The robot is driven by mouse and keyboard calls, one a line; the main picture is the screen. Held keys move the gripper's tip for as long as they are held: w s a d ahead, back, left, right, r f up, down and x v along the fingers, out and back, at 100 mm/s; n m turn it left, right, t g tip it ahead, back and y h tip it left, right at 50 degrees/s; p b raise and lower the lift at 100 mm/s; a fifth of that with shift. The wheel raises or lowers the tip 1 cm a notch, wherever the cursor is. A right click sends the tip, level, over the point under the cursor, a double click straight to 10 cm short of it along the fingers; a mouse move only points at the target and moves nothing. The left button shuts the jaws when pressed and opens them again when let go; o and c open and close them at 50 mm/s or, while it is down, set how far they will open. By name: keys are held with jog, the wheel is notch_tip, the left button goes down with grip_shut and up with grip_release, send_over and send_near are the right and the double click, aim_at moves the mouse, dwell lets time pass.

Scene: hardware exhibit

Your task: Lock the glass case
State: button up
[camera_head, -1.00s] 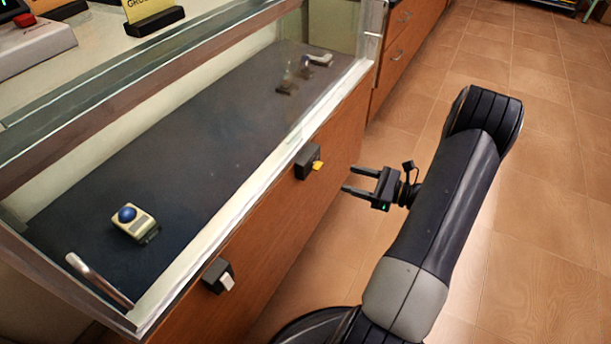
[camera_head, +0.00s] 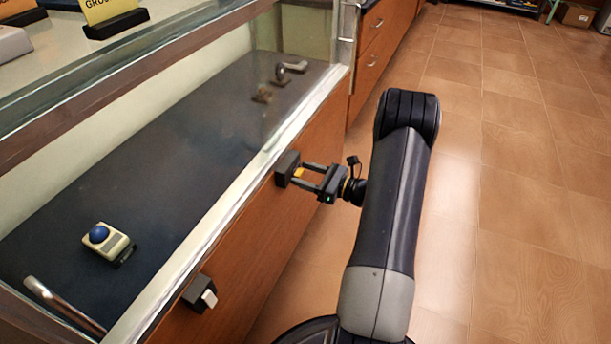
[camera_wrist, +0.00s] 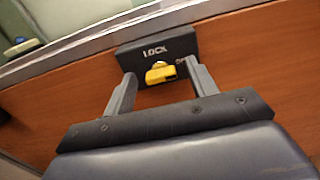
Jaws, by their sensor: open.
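The glass case (camera_head: 215,222) has a wooden front with a black lock block (camera_head: 287,168) marked "LOCK" in the wrist view (camera_wrist: 156,50). A yellow key-like knob (camera_head: 299,173) sticks out of the block; it also shows in the wrist view (camera_wrist: 161,73). My gripper (camera_head: 305,175) is at the block with its fingers open, one on each side of the yellow knob. In the wrist view my gripper (camera_wrist: 160,84) shows gaps between the knob and both fingers. Part of the second word on the block is hidden by the right finger.
A second black block with a white switch (camera_head: 203,295) is on the front, nearer. Inside the case lie a blue-buttoned device (camera_head: 108,240) and small metal parts (camera_head: 280,75). A metal handle (camera_head: 60,303) is at the near left. The tiled floor (camera_head: 520,200) at right is clear.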

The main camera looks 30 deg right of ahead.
jog(key=shift+w, duration=0.1)
jog(key=shift+c, duration=0.5)
jog(key=c, duration=0.9)
jog(key=shift+n+b, duration=0.3)
jog(key=shift+b, duration=0.05)
jog(key=n+b, duration=1.3)
jog(key=shift+a+f+n+b, duration=0.2)
jog(key=shift+f+n+b, duration=0.05)
jog(key=shift+n+b, duration=0.1)
jog(key=shift+n, duration=1.75)
